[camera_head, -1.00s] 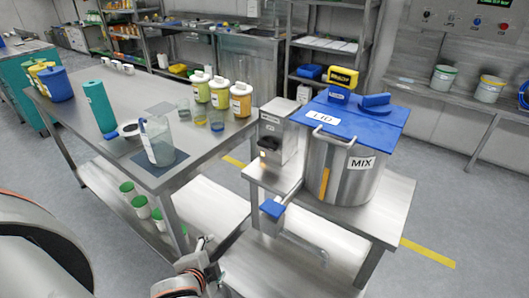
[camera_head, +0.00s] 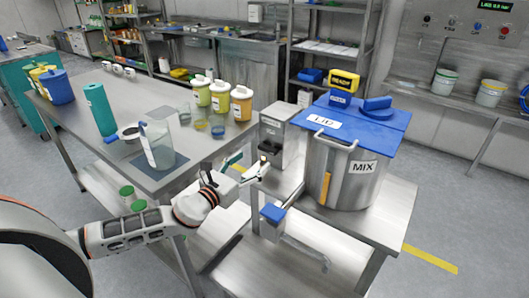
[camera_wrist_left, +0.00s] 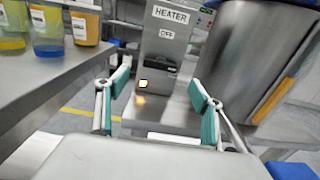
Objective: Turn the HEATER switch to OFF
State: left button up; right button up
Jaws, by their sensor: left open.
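The HEATER box (camera_head: 284,138) is a grey metal housing left of the steel MIX pot in the head view. In the left wrist view the box (camera_wrist_left: 163,45) shows a HEATER label (camera_wrist_left: 170,15) with an OFF label (camera_wrist_left: 166,34) below it. A black switch (camera_wrist_left: 157,68) sits under the OFF label; its exact setting is hard to tell. A small lamp (camera_wrist_left: 143,84) glows yellow-orange below the switch. My left gripper (camera_head: 248,168) is open and empty in front of the box. In the left wrist view its teal fingers (camera_wrist_left: 160,84) stand apart on either side of the switch, short of it.
The MIX pot (camera_head: 335,180) with its blue lid (camera_head: 365,118) stands close right of the box. A blue-ended lever (camera_head: 272,212) sticks out below. The left table (camera_head: 90,90) holds a clear jug (camera_head: 157,142) and several bottles near my arm.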

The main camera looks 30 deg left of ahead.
aim_at(265, 151)
pick_arm(q)
jog(key=shift+w+d, duration=0.2)
jog(key=shift+w, duration=1.1)
jog(key=shift+w+d, duration=0.2)
jog(key=shift+w, duration=1.05)
jog(key=shift+w+d, duration=0.2)
jog(key=shift+w, duration=1.1)
jog(key=c, duration=1.1)
